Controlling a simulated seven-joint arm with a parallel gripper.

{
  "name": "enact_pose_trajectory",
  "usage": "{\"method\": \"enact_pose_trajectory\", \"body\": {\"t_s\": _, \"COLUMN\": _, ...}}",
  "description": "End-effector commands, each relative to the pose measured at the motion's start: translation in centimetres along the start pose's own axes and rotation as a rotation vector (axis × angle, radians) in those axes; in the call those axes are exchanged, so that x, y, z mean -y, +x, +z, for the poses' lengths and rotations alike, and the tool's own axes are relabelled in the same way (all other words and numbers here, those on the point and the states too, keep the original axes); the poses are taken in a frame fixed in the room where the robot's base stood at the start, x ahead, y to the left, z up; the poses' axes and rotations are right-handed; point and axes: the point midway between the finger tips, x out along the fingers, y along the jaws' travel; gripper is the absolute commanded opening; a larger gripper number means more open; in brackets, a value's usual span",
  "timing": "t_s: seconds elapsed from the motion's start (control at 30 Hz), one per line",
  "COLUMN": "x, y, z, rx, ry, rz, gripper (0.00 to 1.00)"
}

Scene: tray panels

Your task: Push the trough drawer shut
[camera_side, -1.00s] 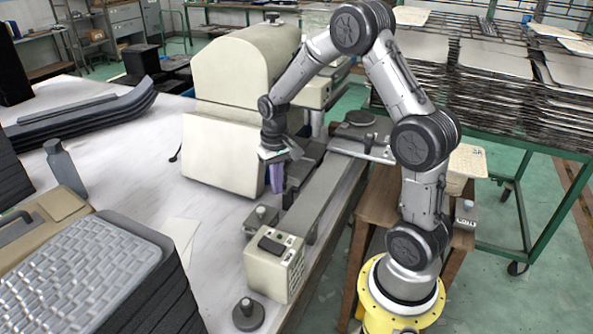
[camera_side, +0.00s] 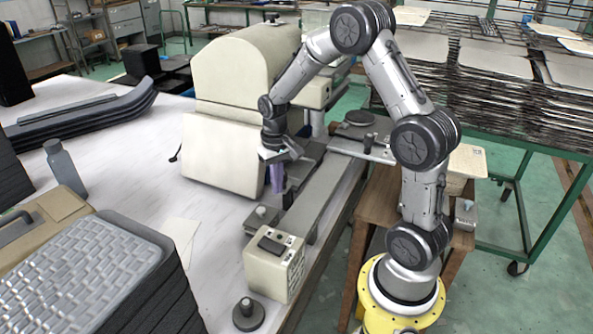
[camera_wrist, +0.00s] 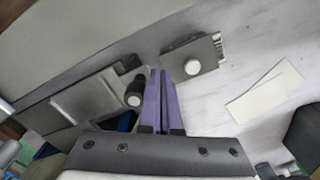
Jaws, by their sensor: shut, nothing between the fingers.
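My gripper (camera_side: 277,190) points down beside the cream machine, its purple fingers together and empty. In the wrist view the fingers (camera_wrist: 159,74) end next to a black knob (camera_wrist: 134,94). The knob is just left of them; I cannot tell whether they touch. The knob sits at the end of a grey tray-like panel (camera_wrist: 85,100), which seems to be the trough drawer. In the side view the dark grey panel (camera_side: 312,150) shows partly behind my gripper, beside a long grey rail (camera_side: 325,190). How far the drawer stands out is hard to tell.
A small plate with a pale knob (camera_wrist: 193,67) lies right of the fingers. A cream box (camera_side: 274,266) stands at the rail's near end. The cream machine (camera_side: 222,152) stands close left of my gripper. White table with paper (camera_side: 180,232) is mostly free at front left.

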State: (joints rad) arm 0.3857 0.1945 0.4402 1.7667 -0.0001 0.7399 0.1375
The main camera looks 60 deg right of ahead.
Motion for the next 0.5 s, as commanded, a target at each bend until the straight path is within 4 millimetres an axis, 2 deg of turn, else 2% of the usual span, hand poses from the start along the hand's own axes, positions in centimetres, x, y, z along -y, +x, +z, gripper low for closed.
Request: {"method": "enact_pose_trajectory", "body": {"t_s": 0.5, "x": -1.6, "y": 0.0, "z": -1.0, "rx": 0.000, "ry": 0.001, "rz": 0.000, "gripper": 0.00}}
